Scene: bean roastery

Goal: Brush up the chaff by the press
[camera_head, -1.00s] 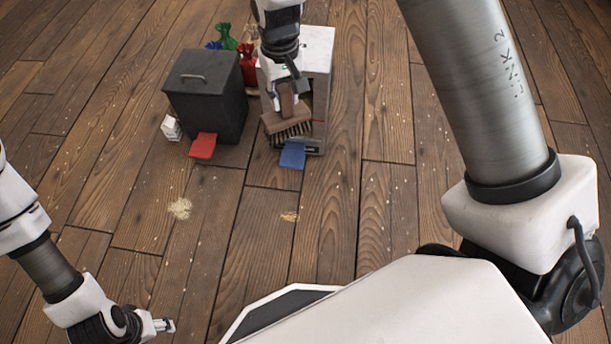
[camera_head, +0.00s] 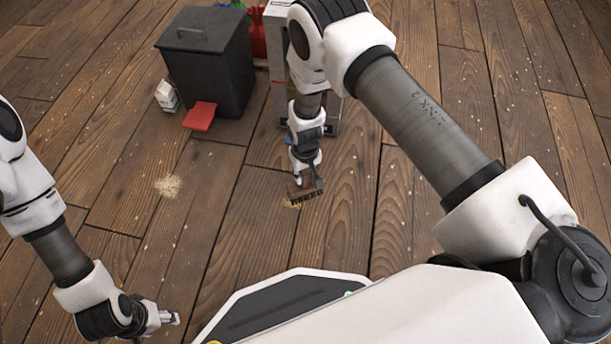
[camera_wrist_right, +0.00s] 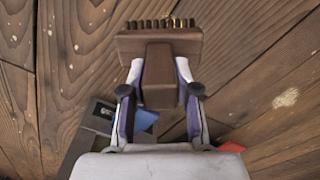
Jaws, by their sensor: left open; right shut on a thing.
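My right gripper (camera_head: 304,178) is shut on the handle of a brown brush (camera_head: 309,194), whose dark bristles face the floor. The brush also shows in the right wrist view (camera_wrist_right: 160,48). It is at the small chaff patch (camera_head: 291,204), partly covering it; contact with the floor is hard to tell. A larger pale chaff pile (camera_head: 168,186) lies to the left, and a pale pile also shows in the right wrist view (camera_wrist_right: 286,98). A white boxy machine (camera_head: 278,48), perhaps the press, stands behind my right arm, partly hidden. My left gripper (camera_head: 170,319) is open and empty at lower left.
A blue pedal (camera_wrist_right: 146,119) shows in the wrist view. Red bags (camera_head: 258,38) stand behind. The floor at right is clear.

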